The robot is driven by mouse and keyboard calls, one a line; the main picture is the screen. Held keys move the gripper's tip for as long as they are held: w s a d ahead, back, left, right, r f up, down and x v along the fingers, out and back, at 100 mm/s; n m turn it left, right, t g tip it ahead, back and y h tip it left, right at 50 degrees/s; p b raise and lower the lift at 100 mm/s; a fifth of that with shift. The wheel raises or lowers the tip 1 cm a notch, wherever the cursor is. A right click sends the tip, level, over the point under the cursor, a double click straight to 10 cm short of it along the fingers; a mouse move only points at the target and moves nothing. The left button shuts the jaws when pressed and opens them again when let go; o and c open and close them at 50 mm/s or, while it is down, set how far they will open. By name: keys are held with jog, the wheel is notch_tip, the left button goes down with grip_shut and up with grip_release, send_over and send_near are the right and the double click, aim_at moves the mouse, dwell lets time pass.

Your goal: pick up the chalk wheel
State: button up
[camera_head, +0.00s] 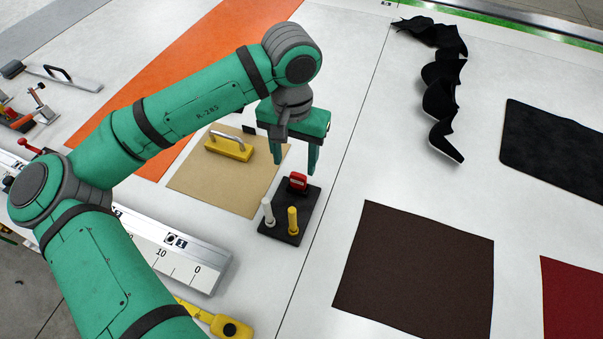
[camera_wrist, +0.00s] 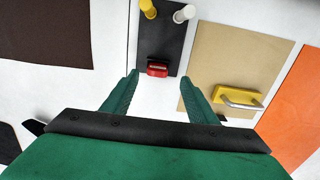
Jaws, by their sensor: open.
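The small red thing, which looks like the chalk wheel (camera_head: 298,181), sits on the far end of a black tray (camera_head: 276,229). It also shows in the wrist view as a red body (camera_wrist: 158,70) with a dark part behind it. My gripper (camera_head: 297,165) hangs above it, pointing down. In the wrist view my gripper's two fingers (camera_wrist: 159,77) are spread wide, with the red thing seen between and just beyond their tips. Nothing is held. The gap in height is hard to tell.
A white stick (camera_head: 268,212) and a yellow stick (camera_head: 293,220) stand upright on the same tray. A yellow block with a metal handle (camera_head: 229,147) lies on a tan sheet (camera_head: 200,183) close by. A brown sheet (camera_head: 415,270) lies to the right, with bare white table between.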

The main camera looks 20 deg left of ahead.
aim_at(297, 176)
jog(key=shift+w+d+f, duration=0.1)
jog(key=shift+f, duration=2.25)
jog(key=shift+w+d+f, duration=0.1)
jog(key=shift+f, duration=2.2)
jog(key=c, duration=1.2)
